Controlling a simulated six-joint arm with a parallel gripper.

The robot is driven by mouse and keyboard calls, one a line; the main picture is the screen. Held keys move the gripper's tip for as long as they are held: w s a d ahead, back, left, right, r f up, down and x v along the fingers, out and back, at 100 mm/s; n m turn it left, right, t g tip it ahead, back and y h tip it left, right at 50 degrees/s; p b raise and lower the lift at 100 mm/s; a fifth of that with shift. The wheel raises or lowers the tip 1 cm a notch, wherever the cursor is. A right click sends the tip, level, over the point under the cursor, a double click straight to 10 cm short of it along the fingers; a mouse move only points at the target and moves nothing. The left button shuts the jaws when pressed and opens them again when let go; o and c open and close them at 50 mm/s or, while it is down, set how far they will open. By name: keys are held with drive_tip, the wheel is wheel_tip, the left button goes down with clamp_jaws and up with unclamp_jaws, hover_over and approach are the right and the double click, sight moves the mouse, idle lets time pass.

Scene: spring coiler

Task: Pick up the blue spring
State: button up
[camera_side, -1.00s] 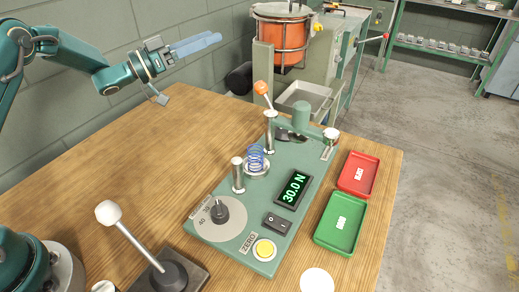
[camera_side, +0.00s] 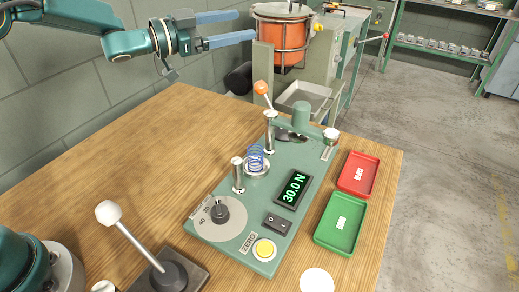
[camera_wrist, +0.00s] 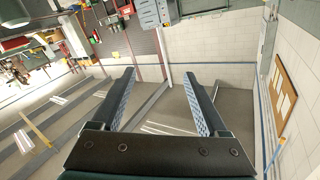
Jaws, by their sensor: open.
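The blue spring (camera_side: 256,158) stands upright on a small round seat on the green machine plate, between two metal posts, in the side view. My gripper (camera_side: 246,26) is open and empty, high above the table's back edge and up and to the left of the spring. Its two blue-grey fingers point to the right, well apart. The wrist view shows the open fingers (camera_wrist: 158,98) with nothing between them. The spring is not in the wrist view.
The machine carries a lever with an orange knob (camera_side: 261,88), a display reading 30.0 N (camera_side: 294,188) and a dial (camera_side: 220,213). A red tray (camera_side: 358,174) and a green tray (camera_side: 340,224) lie at its right. A white-knobbed lever (camera_side: 109,213) stands front left. The table's left back is clear.

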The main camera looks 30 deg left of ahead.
drive_tip(key=s+d+f+m+g+y, duration=0.1)
drive_tip(key=s+d+m+g+y, duration=0.15)
drive_tip(key=d+m, duration=0.55)
drive_tip(key=m+y, duration=0.3)
drive_tip(key=m, duration=0.9)
hover_over(251, 158)
drive_tip(key=w+d, duration=0.1)
drive_tip(key=s+a+r+m+y, duration=0.1)
drive_tip(key=s+r+m+y, duration=0.2)
drive_tip(key=s+m, duration=0.35)
drive_tip(key=f, duration=1.3)
drive_tip(key=w+f, duration=0.1)
drive_tip(key=f, duration=0.6)
drive_tip(key=shift+f, duration=0.55)
drive_tip(key=shift+w+f+t, duration=0.15)
drive_tip(key=shift+w+t, duration=0.05)
drive_tip(key=shift+t, duration=0.05)
drive_tip(key=shift+x, duration=2.35)
clamp_jaws()
